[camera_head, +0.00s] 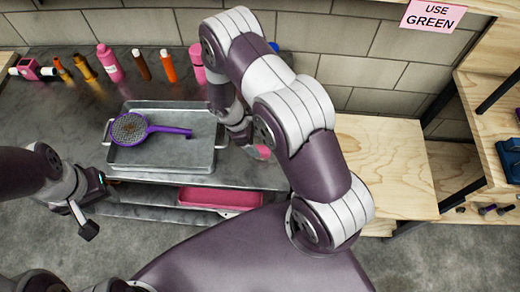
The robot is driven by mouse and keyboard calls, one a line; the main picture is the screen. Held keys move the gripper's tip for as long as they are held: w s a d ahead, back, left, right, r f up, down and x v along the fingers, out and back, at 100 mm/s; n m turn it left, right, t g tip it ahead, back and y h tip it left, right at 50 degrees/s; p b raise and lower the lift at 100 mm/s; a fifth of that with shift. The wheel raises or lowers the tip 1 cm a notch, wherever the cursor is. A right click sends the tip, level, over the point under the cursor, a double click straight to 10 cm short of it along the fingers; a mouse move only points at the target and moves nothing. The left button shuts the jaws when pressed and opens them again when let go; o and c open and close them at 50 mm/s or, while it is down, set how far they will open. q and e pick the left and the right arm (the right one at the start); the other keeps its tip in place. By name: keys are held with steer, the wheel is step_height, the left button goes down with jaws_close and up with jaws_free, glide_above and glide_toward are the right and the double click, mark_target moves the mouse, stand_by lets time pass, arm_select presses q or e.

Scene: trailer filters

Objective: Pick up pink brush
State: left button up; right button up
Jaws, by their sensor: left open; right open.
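A small pink part (263,152) shows beside my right gripper (246,138), at the tray's right side. It is mostly hidden by my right arm, and I cannot tell whether it is the pink brush. My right gripper is open, low over the counter, with its fingers partly hidden. My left gripper (92,207) is open and empty, in front of the counter at the left.
Several bottles, including a pink one (109,63) and an orange one (168,66), stand along the back wall. A pink bin (220,198) sits on the shelf below the counter. A wooden shelf (380,165) stands to the right.

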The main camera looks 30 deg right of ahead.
mark_target(262, 149)
steer(key=x, duration=0.2)
steer(key=p+x, duration=0.1)
steer(key=x, duration=0.1)
steer(key=p+x, duration=0.1)
steer(key=x, duration=0.1)
steer(key=shift+w+d+f, duration=0.1)
steer(key=shift+w+f, duration=0.05)
steer(key=shift+w, duration=0.1)
steer(key=shift+d+f, duration=0.1)
steer(key=shift+f, duration=0.35)
steer(key=c, duration=0.9)
steer(key=shift+c, duration=0.8)
